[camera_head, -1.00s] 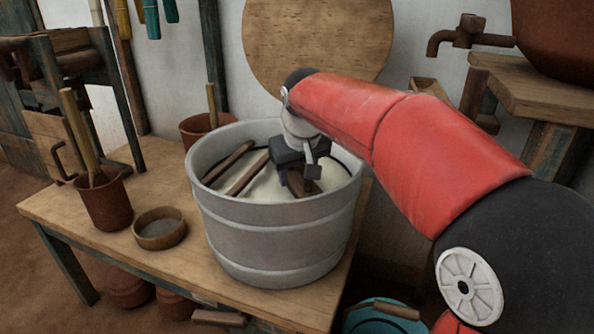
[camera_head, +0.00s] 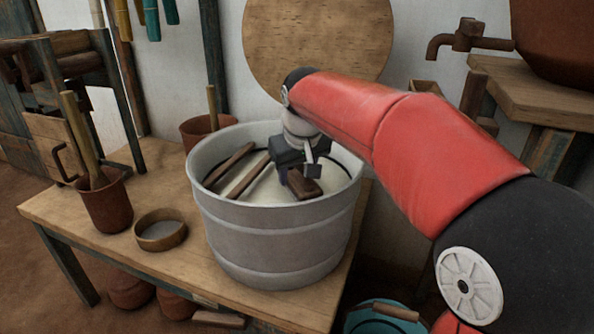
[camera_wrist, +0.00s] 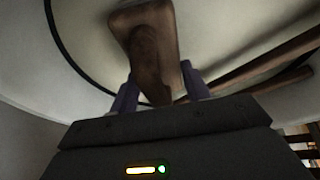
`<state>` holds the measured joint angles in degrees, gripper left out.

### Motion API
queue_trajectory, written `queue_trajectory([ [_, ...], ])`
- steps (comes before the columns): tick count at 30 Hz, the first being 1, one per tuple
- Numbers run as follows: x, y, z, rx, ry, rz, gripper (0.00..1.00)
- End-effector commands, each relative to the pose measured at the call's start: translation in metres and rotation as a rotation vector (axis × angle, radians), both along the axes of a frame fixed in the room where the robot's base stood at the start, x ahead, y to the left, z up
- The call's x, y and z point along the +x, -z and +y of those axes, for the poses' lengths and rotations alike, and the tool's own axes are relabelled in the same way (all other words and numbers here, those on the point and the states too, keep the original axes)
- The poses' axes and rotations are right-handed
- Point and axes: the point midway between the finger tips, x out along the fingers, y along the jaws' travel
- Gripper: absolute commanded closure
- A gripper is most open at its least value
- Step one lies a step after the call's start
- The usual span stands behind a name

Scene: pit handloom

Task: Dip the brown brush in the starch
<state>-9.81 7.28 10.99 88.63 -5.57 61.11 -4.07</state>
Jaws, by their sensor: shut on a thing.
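The brown brush (camera_head: 305,187) is held in my gripper (camera_head: 296,174) inside the large grey metal tub (camera_head: 275,240). The pale starch (camera_head: 277,190) fills the lower part of the tub. In the wrist view, the brush (camera_wrist: 148,35) sits between the two purple-grey fingers of my gripper (camera_wrist: 158,90), which are shut on it. The starch (camera_wrist: 225,35) lies behind the brush there. The brush looks tilted, just over or at the starch surface; I cannot tell whether it touches. My arm hides part of the tub's far right rim.
Two wooden sticks (camera_head: 248,175) lean inside the tub on the left. A brown pot with sticks (camera_head: 106,205) and a small bowl (camera_head: 160,230) stand left on the table (camera_head: 75,212). Another brown pot (camera_head: 195,127) stands behind the tub. A teal bucket (camera_head: 370,318) is below right.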

Motion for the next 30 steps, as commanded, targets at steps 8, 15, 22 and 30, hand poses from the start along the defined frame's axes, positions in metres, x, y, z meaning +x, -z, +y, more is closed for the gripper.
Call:
queue_trajectory([
  [8,0.0,-0.042,0.0,0.0,0.0,-0.001,0.78],
  [15,0.0,-0.071,0.0,0.0,0.0,-0.001,0.78],
  [22,0.0,-0.098,0.0,0.001,0.0,-0.002,0.78],
  [30,0.001,-0.127,0.0,0.001,0.0,-0.003,0.78],
])
